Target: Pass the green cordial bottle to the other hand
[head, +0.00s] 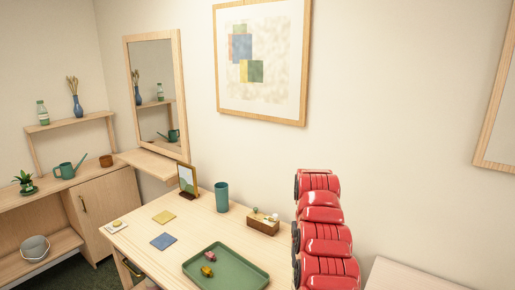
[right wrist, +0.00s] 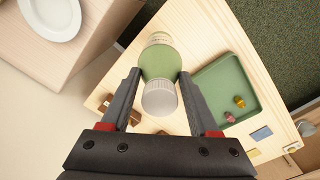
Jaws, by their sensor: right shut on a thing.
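The green cordial bottle (right wrist: 159,60) shows in the right wrist view with its ribbed grey cap (right wrist: 160,99) towards the camera. My right gripper (right wrist: 159,77) is shut on it, one finger on each side of the body just below the cap. The bottle appears to be above the wooden table (right wrist: 195,30); its lower end points away from the camera. In the head view my red right arm rises at the right, but its gripper and the held bottle do not show. My left gripper is in neither view.
The table (head: 135,239) bears a green tray (head: 240,278) with small toy cars, a teal cup (head: 222,197), a wooden box (head: 262,225), a picture frame (head: 187,180) and coasters. Another small green bottle (head: 42,113) stands on the wall shelf. A white dish (right wrist: 52,15) lies on a separate surface.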

